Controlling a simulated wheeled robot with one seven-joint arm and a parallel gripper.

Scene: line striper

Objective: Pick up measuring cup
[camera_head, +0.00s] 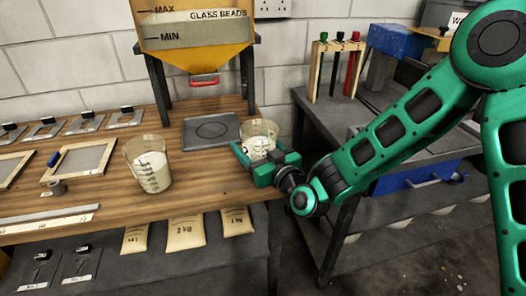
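Two clear measuring cups with dark scale marks and pale granular contents are in view. One measuring cup (149,165) stands upright on the wooden bench, left of centre, clear of my gripper. The other measuring cup (259,131) is at the bench's right end, beside the grey plate. My green gripper (252,146) reaches it from the front right, with a finger along its left side. The other finger is partly hidden near its right side. I cannot tell whether the fingers touch the cup or whether it rests on the bench.
A grey square plate (211,131) lies under the yellow glass-beads hopper (196,32). Framed screens (80,159) and metal plates lie at left. A rack of coloured-handled tools (336,65) stands on the dark side table. Sacks (186,232) sit on the shelf below.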

